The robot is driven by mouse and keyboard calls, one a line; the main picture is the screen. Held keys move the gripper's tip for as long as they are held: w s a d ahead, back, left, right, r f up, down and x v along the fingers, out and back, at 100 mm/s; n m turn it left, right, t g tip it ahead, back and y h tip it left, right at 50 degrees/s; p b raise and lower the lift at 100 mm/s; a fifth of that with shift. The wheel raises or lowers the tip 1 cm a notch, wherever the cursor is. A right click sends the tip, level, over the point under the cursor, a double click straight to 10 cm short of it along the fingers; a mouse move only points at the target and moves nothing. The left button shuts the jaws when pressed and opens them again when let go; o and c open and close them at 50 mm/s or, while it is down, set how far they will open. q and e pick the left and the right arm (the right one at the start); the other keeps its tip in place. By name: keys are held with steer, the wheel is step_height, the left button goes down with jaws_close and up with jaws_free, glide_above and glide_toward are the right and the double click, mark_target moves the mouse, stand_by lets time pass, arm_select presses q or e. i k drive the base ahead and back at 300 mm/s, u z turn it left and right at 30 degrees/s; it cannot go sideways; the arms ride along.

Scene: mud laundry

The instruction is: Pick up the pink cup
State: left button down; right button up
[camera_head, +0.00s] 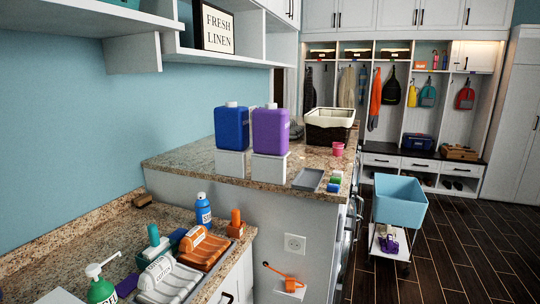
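A small pink cup (338,149) stands on the raised speckled granite counter (205,160), near its right edge. It is just in front of a dark wicker basket with a white liner (329,125). The cup appears upright and nothing covers it from this view. Neither of my grippers shows in the head view.
Purple (271,132) and blue (231,128) jugs stand on white blocks left of the cup. A grey tray (308,179) and small colored blocks (335,180) lie nearer. A blue bin on a cart (400,202) stands right of the counter. Dark floor (459,253) is open at the right.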

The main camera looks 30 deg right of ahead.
mark_target(338, 147)
steer(key=z, duration=3.35)
steer(key=i, duration=3.2)
steer(key=u, duration=2.75)
